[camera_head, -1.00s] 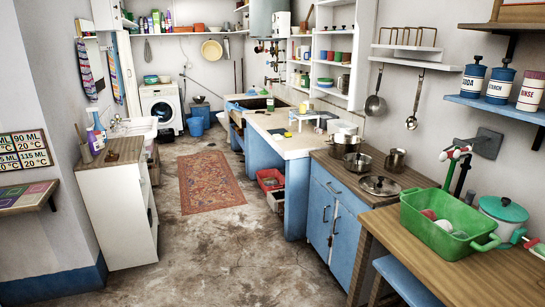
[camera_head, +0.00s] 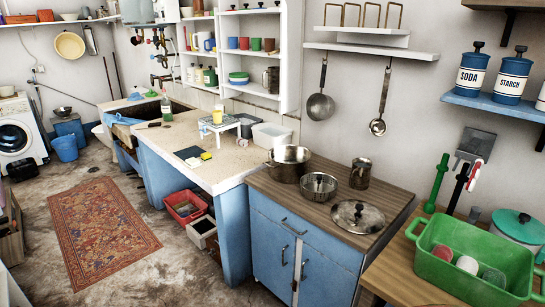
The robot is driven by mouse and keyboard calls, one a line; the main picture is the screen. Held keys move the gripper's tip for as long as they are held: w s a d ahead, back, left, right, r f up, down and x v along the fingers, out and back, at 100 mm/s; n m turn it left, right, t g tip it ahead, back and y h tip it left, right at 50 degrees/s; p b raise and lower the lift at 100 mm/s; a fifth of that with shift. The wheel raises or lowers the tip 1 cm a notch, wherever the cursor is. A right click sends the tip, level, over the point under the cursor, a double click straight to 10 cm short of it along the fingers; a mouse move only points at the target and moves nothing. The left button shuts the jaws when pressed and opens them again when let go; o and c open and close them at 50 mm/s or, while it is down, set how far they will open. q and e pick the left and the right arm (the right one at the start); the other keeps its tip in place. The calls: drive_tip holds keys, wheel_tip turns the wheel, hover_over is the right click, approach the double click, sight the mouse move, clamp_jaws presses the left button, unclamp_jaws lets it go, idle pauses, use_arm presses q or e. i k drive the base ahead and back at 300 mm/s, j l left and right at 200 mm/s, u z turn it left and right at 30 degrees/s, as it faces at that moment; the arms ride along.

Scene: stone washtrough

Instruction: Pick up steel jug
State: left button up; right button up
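A small steel jug (camera_head: 360,173) stands upright on the wooden worktop (camera_head: 400,196) of the blue cabinet, close to the wall. It is behind the steel lid and to the right of the pots. Its near side shows clearly, with nothing in front of it. Neither of my grippers is in view.
A deep steel pot (camera_head: 288,163), a shallow pan (camera_head: 318,186) and a lid (camera_head: 357,217) share the worktop. A ladle (camera_head: 377,126) hangs above. A green tub (camera_head: 470,272) stands at the right. Floor left of the blue cabinet (camera_head: 291,245) is mostly clear.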

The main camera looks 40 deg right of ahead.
sight(360, 175)
drive_tip(key=i+z, duration=0.3)
drive_tip(key=i, duration=0.25)
drive_tip(key=i+j+z, duration=0.3)
drive_tip(key=i, duration=0.2)
